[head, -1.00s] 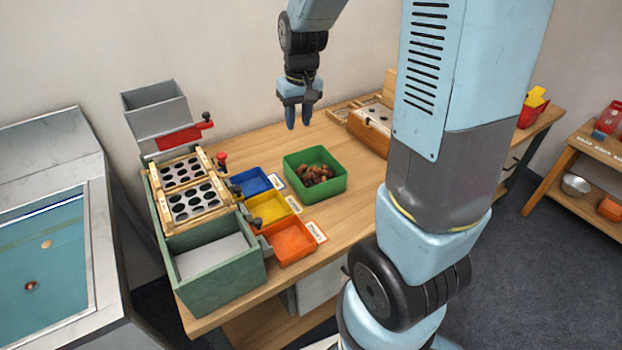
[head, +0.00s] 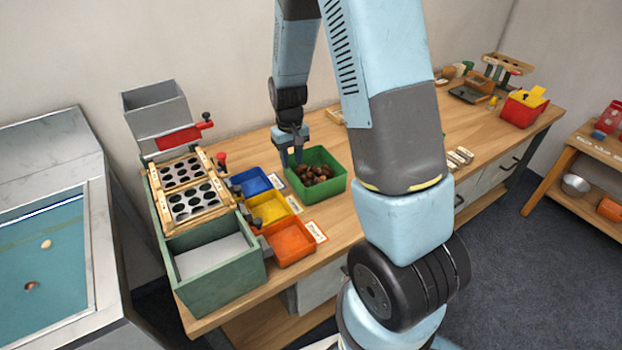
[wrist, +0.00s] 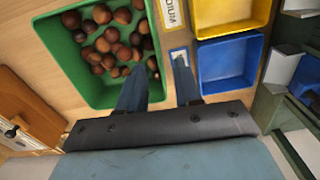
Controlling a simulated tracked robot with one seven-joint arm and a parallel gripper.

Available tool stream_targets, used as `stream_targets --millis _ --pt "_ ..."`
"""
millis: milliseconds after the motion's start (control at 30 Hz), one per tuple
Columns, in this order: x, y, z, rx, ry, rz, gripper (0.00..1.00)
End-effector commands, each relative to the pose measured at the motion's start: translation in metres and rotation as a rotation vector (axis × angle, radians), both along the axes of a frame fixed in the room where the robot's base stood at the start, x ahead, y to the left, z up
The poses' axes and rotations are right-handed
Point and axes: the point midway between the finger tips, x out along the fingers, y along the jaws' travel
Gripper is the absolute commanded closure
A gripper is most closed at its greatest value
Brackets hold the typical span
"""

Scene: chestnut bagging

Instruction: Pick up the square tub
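The square green tub (head: 328,192) stands on the workbench and holds a pile of brown chestnuts (head: 313,174). It also shows in the wrist view (wrist: 60,52), with its near wall partly hidden by a finger. My gripper (head: 291,161) is at the tub's back left rim, pointing down. In the wrist view my gripper (wrist: 160,80) has its two blue fingers apart, one over the inside of the tub and one outside by the label card. The tub's wall lies between them. I cannot tell whether either finger touches it.
Blue (head: 250,182), yellow (head: 268,208) and orange (head: 291,243) trays stand left of the tub, with label cards between. A green sorting box with a holed plate (head: 192,200) stands further left. The bench right of the tub is partly hidden by my arm.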

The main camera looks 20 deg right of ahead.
Motion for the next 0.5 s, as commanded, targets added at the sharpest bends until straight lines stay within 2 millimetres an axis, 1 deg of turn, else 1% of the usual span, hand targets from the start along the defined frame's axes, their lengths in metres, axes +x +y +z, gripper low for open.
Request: stream_targets --millis 33,133,367,500 --pt "-0.001 0.000 -0.008 0.000 0.003 0.000 0.66" --pt "0.000 0.000 -0.020 0.000 0.003 0.000 0.66" --pt "0.000 -0.001 -0.031 0.000 0.000 -0.001 0.66" --pt "0.000 -0.002 -0.042 0.000 0.003 -0.002 0.66"
